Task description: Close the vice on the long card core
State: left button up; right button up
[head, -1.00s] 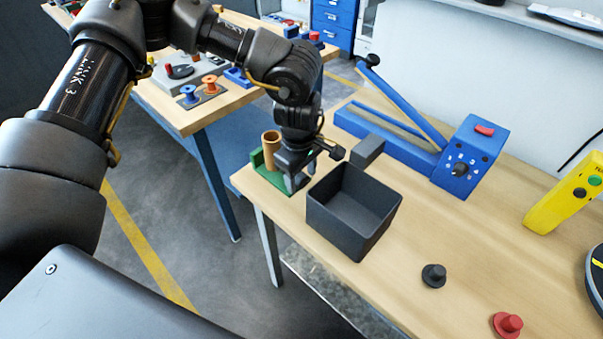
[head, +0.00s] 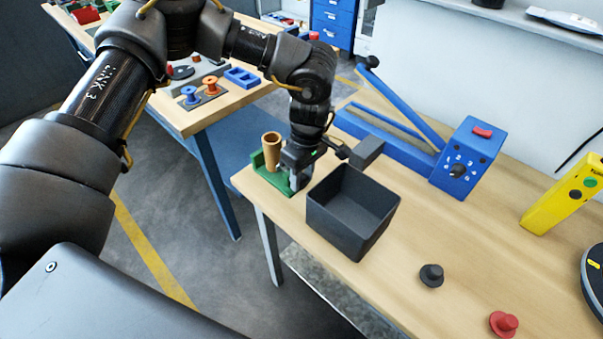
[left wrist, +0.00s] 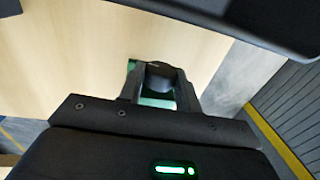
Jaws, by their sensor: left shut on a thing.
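The brown card core (head: 271,148) stands upright in the green vice (head: 257,161) at the table's left corner in the head view. My left gripper (head: 298,182) is low over the right side of the vice, beside the core. In the left wrist view, its fingers (left wrist: 160,90) are shut on a dark rounded knob (left wrist: 159,72), with green of the vice showing around it. The gripper hides part of the vice, and I cannot tell whether the jaw touches the core. My right gripper is not in view.
A dark open bin (head: 350,212) stands close to the right of my left gripper, with a grey block (head: 367,151) behind it. A blue lever device (head: 466,158) is at the back. A black knob piece (head: 431,275) and a red one (head: 503,323) lie at the front.

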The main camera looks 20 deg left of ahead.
pick_arm(q)
jog(key=shift+d+g, duration=0.1)
jog(key=shift+g, duration=0.2)
jog(key=o, duration=1)
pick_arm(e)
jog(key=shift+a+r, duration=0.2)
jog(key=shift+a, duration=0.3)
pick_arm(q)
jog(key=shift+w+r, duration=0.15)
jog(key=shift+r, duration=0.05)
notch_tip(320, 180, up, 10)
jog(key=w+b, duration=0.1)
jog(key=shift+w+d, duration=0.35)
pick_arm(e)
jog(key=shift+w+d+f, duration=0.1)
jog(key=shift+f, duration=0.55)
pick_arm(q)
jog(key=shift+r, duration=0.1)
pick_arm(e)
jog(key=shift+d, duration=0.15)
